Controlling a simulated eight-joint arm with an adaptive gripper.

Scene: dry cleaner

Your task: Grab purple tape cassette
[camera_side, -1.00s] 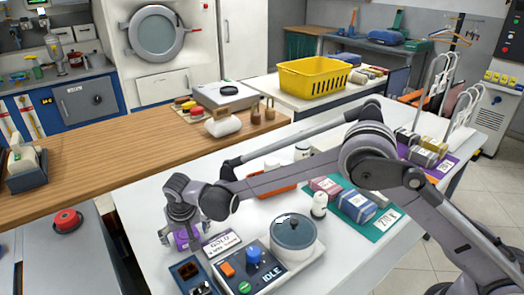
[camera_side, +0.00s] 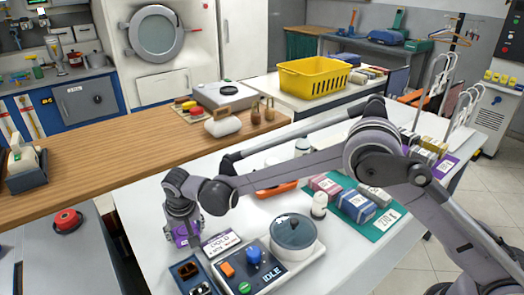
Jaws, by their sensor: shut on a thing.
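The purple tape cassette (camera_side: 182,235) is at the left end of the white table (camera_side: 150,208). My gripper (camera_side: 184,226) points down from above and is shut on it. The fingers cover part of the cassette. I cannot tell whether the cassette still touches the table top.
Close to the right are a small label sign (camera_side: 221,243), a blue tray (camera_side: 190,270) and a control box marked IDLE (camera_side: 262,268) with a round lidded pot (camera_side: 293,238). A wooden counter (camera_side: 90,162) runs behind. A teal mat (camera_side: 383,222) with bundles lies to the right.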

